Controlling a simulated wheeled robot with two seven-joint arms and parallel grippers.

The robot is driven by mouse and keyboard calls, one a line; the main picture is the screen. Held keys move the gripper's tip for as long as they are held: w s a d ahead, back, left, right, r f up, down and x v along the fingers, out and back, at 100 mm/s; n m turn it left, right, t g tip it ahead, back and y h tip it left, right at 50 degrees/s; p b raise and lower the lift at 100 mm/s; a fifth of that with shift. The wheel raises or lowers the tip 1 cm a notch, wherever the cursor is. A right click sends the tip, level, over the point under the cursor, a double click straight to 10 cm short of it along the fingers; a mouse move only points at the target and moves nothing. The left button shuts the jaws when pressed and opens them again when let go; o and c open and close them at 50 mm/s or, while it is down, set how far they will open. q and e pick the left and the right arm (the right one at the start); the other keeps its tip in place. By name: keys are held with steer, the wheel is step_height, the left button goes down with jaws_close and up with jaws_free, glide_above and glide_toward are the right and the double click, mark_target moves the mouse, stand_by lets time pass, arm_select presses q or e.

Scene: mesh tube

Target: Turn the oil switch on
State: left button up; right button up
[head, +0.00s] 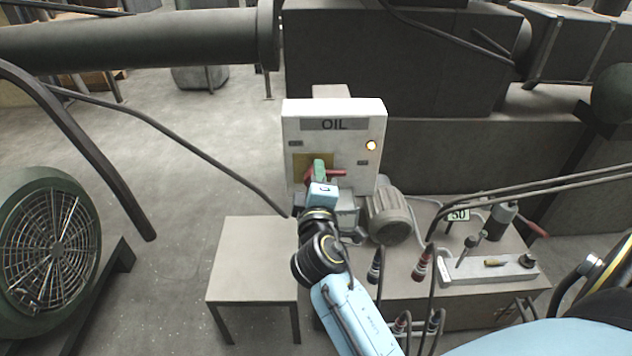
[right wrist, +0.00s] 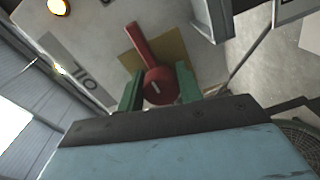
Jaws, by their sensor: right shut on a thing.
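The white oil box (head: 334,111), labelled OIL, stands in the middle of the head view. Its red switch handle (head: 338,173) sits in front of a yellow plate and points to the right there, partly hidden by my gripper. In the right wrist view the red handle (right wrist: 142,50) runs up and slightly left from its round hub. My right gripper (head: 320,168) is at the box front. Its green fingers (right wrist: 158,87) lie on both sides of the hub, shut on the switch. My left gripper is not in view.
A lamp (head: 371,146) glows on the box's upper right. A motor (head: 390,216) and a bench with tools (head: 490,268) stand to the right. A low grey table (head: 254,260) is below left, and a large green fan (head: 48,245) at far left. Cables cross the right side.

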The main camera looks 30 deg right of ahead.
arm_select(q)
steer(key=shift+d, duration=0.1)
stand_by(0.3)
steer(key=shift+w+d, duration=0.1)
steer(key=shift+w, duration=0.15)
arm_select(e)
steer(key=o, duration=1)
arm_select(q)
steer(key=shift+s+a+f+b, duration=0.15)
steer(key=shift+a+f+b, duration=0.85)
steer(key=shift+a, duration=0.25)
arm_select(e)
steer(key=v, duration=1.2)
steer(key=shift+s, duration=0.1)
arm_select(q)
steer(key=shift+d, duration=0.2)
